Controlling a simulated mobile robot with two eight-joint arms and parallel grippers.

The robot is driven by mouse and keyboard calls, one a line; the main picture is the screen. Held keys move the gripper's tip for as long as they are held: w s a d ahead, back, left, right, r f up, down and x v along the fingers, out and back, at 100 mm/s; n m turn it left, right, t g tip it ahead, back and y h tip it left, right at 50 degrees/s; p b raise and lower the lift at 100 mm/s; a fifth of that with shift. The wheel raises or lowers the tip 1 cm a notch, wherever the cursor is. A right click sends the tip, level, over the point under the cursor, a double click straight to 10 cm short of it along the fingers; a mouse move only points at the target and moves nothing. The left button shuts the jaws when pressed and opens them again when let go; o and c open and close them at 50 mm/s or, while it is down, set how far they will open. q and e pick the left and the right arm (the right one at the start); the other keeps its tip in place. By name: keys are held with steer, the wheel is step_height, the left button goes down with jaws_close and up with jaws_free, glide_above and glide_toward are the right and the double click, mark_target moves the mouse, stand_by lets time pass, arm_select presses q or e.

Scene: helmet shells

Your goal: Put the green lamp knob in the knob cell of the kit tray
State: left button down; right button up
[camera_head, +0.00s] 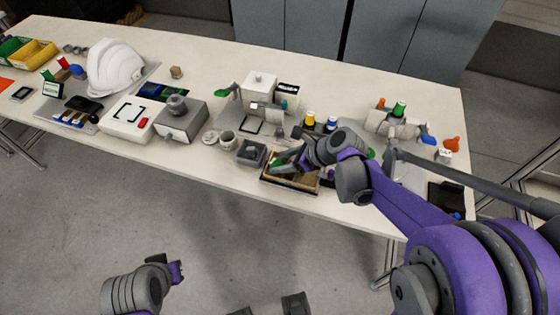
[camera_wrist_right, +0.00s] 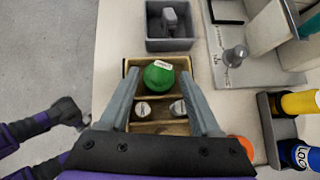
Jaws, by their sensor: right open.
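The green lamp knob (camera_wrist_right: 158,77) has a small white label and sits in the upper compartment of the wooden kit tray (camera_wrist_right: 160,97) in the right wrist view. Two metallic round parts lie in the compartment below it. My right gripper (camera_wrist_right: 160,72) is open, with one fingertip on each side of the knob and a gap at both sides. In the head view the right gripper (camera_head: 284,167) is over the tray (camera_head: 290,186) and hides much of it. My left gripper (camera_head: 177,271) is low at the left, away from the table; its jaws are unclear.
A grey box (camera_wrist_right: 170,25) with a grey part stands just beyond the tray. A grey holder with a yellow bottle (camera_wrist_right: 300,103) and a blue bottle (camera_wrist_right: 298,153) is to the right. An orange part (camera_wrist_right: 240,147) shows beside the right finger. The table's front edge is close.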

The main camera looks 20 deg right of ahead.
steer(key=p+v, duration=0.1)
steer(key=v, duration=0.9)
steer(key=s+a+n+h, duration=0.1)
steer(key=s+n, duration=0.1)
steer(key=n, duration=0.1)
steer(key=s+a+f+n+g, duration=0.1)
steer(key=s+n, duration=0.2)
steer(key=s+f+n+h, duration=0.1)
steer(key=s+n, duration=0.1)
steer(key=n, duration=0.1)
steer(key=shift+s+a+f+h, duration=0.2)
steer(key=shift+a+h, duration=0.1)
steer(key=shift+a, duration=0.1)
steer(key=s+f+n+h, duration=0.3)
steer(key=s+n, duration=0.5)
steer(key=n, duration=0.9)
steer(key=shift+s+d+f+h, duration=0.15)
steer(key=shift+s+d+h, duration=0.3)
steer(key=shift+h, duration=0.15)
steer(key=shift+w, duration=0.1)
steer(key=r+p, duration=0.2)
steer(key=r, duration=0.1)
steer(key=r+p, duration=0.1)
steer(key=p, duration=0.1)
steer(key=shift+w+r, duration=0.25)
steer(key=shift+w, duration=0.15)
